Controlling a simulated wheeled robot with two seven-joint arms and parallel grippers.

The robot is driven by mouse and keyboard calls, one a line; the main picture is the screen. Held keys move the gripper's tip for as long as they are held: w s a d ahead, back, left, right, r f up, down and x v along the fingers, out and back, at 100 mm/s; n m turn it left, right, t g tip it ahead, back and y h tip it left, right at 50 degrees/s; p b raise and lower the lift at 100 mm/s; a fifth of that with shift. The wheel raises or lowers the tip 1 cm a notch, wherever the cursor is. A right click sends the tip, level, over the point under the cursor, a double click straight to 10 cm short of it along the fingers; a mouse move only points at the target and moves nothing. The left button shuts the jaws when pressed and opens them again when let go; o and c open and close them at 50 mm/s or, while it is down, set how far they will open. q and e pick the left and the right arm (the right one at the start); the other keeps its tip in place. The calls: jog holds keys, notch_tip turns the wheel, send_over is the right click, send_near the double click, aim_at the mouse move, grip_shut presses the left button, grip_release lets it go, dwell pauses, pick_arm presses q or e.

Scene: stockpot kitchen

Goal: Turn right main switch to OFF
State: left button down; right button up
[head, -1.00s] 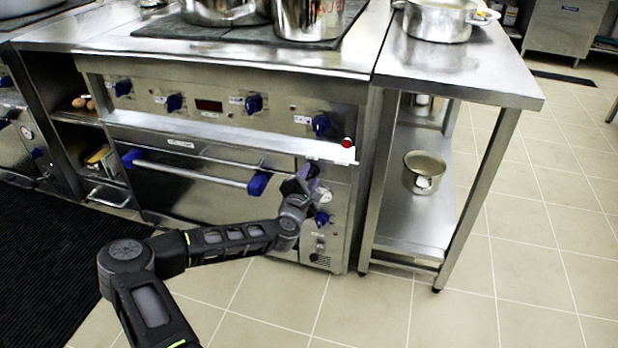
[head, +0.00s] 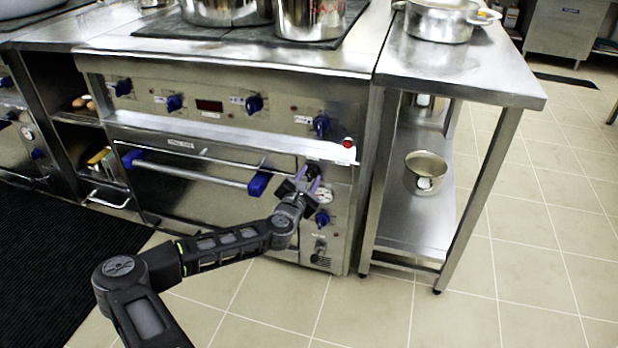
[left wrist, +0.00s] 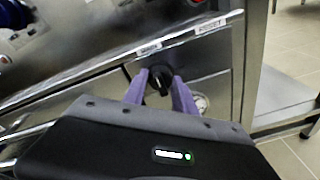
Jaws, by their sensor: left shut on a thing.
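The main switch is a black knob (left wrist: 160,79) on the oven's right control panel. In the left wrist view it sits between the purple fingers of my left gripper (left wrist: 158,92), which is shut on it. In the head view my left gripper (head: 308,183) is up against this panel, right of the oven door, and mostly covers the switch. I cannot read the switch's position marks. My right gripper is not in view.
A white dial gauge (head: 326,196) and a lower blue knob (head: 322,218) are close beside the gripper. The oven door handle (head: 195,171) is to its left. A red lamp (head: 347,142) is above. A steel table (head: 460,75) stands at right.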

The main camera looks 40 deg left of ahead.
pick_arm(q)
jog(key=shift+f, duration=0.1)
jog(key=c, duration=1)
grip_release()
jog(key=p+v, duration=0.1)
jog(key=v, duration=0.6)
jog(key=shift+s+p, duration=0.35)
jog(key=shift+p, duration=0.05)
jog(key=shift+d, duration=0.2)
